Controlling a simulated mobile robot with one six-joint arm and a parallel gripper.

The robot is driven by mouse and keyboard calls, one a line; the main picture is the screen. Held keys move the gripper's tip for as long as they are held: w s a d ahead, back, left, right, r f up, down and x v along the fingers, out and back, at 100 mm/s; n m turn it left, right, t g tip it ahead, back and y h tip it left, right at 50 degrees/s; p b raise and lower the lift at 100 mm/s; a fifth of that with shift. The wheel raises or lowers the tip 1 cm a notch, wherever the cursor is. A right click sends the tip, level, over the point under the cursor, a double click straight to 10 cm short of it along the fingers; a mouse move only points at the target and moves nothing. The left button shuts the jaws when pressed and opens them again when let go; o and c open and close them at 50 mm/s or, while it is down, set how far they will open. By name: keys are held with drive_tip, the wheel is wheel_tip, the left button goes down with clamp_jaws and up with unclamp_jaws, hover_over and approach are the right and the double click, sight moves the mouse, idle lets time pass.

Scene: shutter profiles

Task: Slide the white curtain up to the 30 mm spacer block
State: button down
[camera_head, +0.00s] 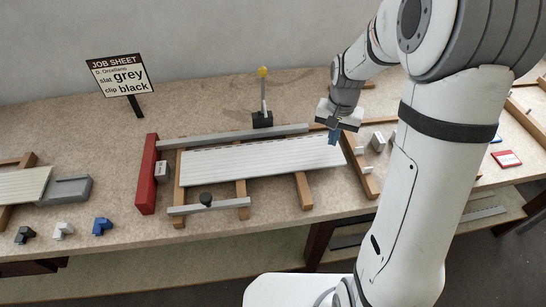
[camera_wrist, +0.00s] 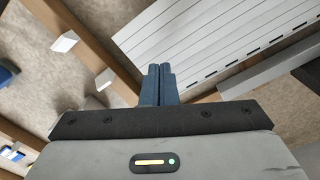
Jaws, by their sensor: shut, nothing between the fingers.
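The white slatted curtain (camera_head: 255,162) lies flat across wooden bearers in the middle of the bench; part of it shows at upper right in the wrist view (camera_wrist: 215,35). A small grey block (camera_head: 162,169) with an unreadable label stands against the red stop (camera_head: 147,175), left of the curtain. A gap separates it from the curtain's left end. My gripper (camera_head: 333,139) is shut and empty, its blue fingers pointing down by the curtain's right end. In the wrist view the fingertips (camera_wrist: 159,70) overlap the curtain's corner; I cannot tell whether they touch it.
A grey rail (camera_head: 235,135) runs behind the curtain, and a shorter bar (camera_head: 210,207) with a dark knob lies in front. Small labelled blocks (camera_head: 378,142) stand to the right. A yellow-topped post (camera_head: 263,98) rises behind. Coloured clips (camera_head: 62,231) lie at front left.

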drive_tip(key=shift+f+b, duration=0.85)
drive_tip(key=shift+f, duration=0.3)
drive_tip(key=shift+r, duration=0.15)
drive_tip(key=shift+r+p, duration=0.5)
drive_tip(key=shift+r, duration=0.05)
drive_tip(key=shift+w+d, duration=0.25)
drive_tip(key=shift+d, duration=1.05)
drive_tip(key=shift+w+d, duration=0.25)
drive_tip(key=shift+d, duration=1)
drive_tip(key=shift+f+b, duration=0.65)
drive_tip(key=shift+f, duration=0.25)
